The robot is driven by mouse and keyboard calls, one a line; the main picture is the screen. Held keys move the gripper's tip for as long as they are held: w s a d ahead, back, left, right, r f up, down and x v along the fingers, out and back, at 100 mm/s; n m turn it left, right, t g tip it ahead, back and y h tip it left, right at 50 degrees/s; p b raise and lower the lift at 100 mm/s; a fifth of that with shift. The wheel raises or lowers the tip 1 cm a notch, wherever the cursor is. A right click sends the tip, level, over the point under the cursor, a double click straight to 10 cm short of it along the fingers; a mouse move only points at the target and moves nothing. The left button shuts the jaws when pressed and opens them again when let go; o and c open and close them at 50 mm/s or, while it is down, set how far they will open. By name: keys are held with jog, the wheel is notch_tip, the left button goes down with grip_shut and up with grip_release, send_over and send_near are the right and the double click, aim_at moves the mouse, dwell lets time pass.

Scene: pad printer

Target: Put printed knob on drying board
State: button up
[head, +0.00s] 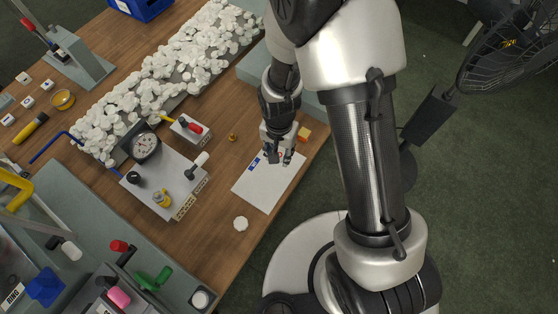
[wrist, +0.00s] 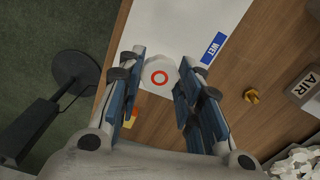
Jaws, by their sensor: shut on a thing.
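The printed knob (wrist: 160,75) is white and round with a red ring on its face. It sits between the fingertips of my gripper (wrist: 158,70), which is shut on it. The drying board is a white sheet (wrist: 180,30) with a blue "WET" label (wrist: 213,48). In the head view the board (head: 264,188) lies on the wooden table near its right edge. My gripper (head: 279,157) is over the board's far end, beside the blue label. The fingers mostly hide the knob there, and I cannot tell whether it touches the board.
A white scalloped piece (head: 240,224) lies left of the board's near end. A small brass part (head: 233,137) and an orange block (head: 304,134) are near my gripper. A gauge box (head: 160,180) stands left, and a fan (head: 510,50) stands beyond the table at right.

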jog(key=shift+f+b, duration=0.75)
jog(key=shift+f, duration=1.5)
jog(key=shift+f, duration=0.2)
jog(key=o, duration=0.8)
jog(key=shift+r, duration=0.15)
notch_tip(320, 180, up, 12)
jog(key=p, duration=0.4)
jog(key=shift+r+p, duration=0.15)
jog(key=shift+p, duration=0.2)
